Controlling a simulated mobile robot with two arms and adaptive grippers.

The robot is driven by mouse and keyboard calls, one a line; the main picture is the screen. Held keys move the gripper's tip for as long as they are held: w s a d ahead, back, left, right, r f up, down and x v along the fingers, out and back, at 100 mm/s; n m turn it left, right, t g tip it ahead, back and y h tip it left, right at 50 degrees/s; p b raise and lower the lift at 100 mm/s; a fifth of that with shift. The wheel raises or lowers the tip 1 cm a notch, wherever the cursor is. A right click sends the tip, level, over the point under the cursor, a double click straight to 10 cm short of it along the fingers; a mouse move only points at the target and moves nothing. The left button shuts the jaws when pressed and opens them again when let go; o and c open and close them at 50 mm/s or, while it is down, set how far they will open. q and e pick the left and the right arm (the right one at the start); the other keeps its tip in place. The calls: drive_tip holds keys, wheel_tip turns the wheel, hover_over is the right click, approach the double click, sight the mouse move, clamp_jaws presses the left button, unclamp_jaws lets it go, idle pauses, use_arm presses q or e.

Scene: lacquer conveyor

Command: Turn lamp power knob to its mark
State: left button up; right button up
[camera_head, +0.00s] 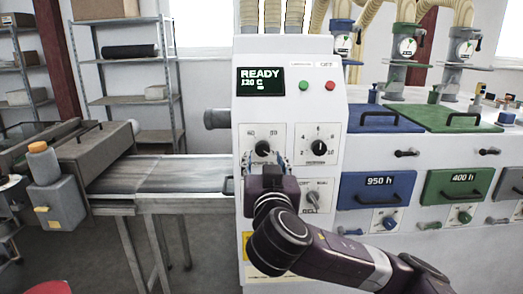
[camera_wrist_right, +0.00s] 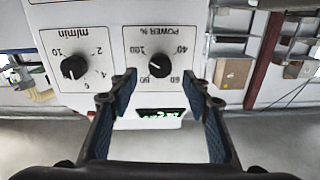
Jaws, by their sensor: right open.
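The lamp power knob (camera_head: 263,148) is a black round knob on a white square dial plate on the control panel. In the right wrist view, which is upside down, the knob (camera_wrist_right: 160,65) sits under the label "POWER %" with numbers around it. Its white pointer line seems to lie between 80 and 100; a separate mark is too small to make out. My right gripper (camera_head: 264,163) is just below the knob in the head view. In the wrist view its blue-padded fingers (camera_wrist_right: 160,90) are spread, apart from the knob and empty.
A second black knob (camera_head: 319,148), labelled m/min, is beside it. A belt switch (camera_head: 312,197) is below. The display (camera_head: 261,81) reads READY 120 C, with green and red buttons to its right. A conveyor (camera_head: 165,175) runs to the left; blue and green drawers are right.

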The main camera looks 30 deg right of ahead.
sight(263, 151)
drive_tip(key=p+x, duration=0.1)
drive_tip(key=x, duration=0.4)
drive_tip(key=shift+r, duration=0.15)
drive_tip(key=shift+w+d+f, duration=0.2)
drive_tip(key=shift+w, duration=0.15)
drive_tip(key=shift+c, duration=0.4)
drive_tip(key=c, duration=1.1)
